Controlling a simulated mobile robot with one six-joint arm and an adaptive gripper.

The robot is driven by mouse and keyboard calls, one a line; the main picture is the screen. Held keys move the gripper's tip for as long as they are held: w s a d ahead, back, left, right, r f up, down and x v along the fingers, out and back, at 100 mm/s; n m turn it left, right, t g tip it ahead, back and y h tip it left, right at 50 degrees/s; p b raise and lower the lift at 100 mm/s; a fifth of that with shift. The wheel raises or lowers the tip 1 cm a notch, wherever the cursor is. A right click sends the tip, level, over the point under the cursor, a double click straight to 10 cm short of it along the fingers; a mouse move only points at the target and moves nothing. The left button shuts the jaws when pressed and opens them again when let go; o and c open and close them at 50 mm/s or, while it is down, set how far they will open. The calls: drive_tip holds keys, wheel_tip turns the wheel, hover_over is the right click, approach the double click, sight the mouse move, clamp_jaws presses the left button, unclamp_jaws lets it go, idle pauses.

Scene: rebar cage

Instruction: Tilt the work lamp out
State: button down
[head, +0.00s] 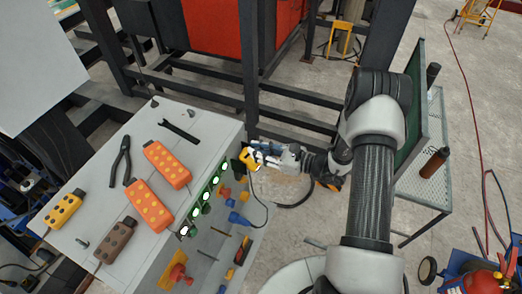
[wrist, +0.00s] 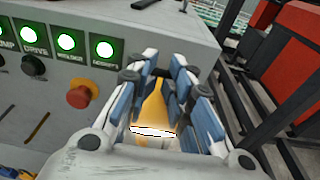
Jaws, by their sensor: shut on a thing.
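The work lamp is yellow with a bright white face. In the wrist view the work lamp (wrist: 154,105) lies between the fingers of my gripper (wrist: 157,72), which is shut on it. In the head view the lamp (head: 249,159) shows as a yellow piece at the upper right corner of the grey control cabinet (head: 205,118). My gripper (head: 263,157) reaches it from the right, beside the cabinet's front face. The fingers hide part of the lamp, and I cannot tell where it joins the cabinet.
Green lit indicators (wrist: 104,48) and a red knob (wrist: 78,97) stick out of the cabinet front close to my gripper. Orange pendants (head: 167,165) and pliers (head: 121,161) lie on top. Dark steel beams (head: 250,65) stand behind. A mesh table (head: 425,180) stands right.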

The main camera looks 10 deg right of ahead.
drive_tip(key=shift+w+r+g+h, duration=0.1)
drive_tip(key=shift+w+g+h, duration=0.25)
drive_tip(key=shift+h, duration=0.25)
drive_tip(key=c, duration=1.5)
unclamp_jaws()
drive_tip(key=shift+w, duration=0.1)
drive_tip(key=shift+o, duration=0.8)
drive_tip(key=shift+a, duration=0.15)
